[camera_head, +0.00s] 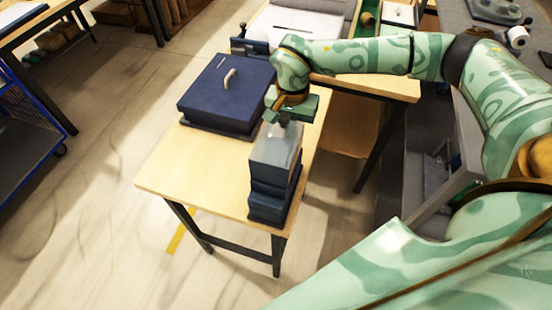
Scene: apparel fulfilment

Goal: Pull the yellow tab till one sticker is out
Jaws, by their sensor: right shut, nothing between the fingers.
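A grey and dark blue block-shaped unit (274,155) stands upright near the front right edge of the small wooden table. It may be the sticker dispenser, but I cannot tell. No yellow tab or sticker can be made out on it. My right gripper (284,121), green with dark fingers, points down at the rear top of this unit. It is shut and empty. I cannot tell whether its fingertips touch the unit. My left gripper is not in view.
A dark blue box with a light handle (222,92) stands at the back of the wooden table (200,178). The table's front left is bare. A blue-framed cart (30,130) stands at the far left. A grey counter (468,20) holds a paper roll (516,38) at the right.

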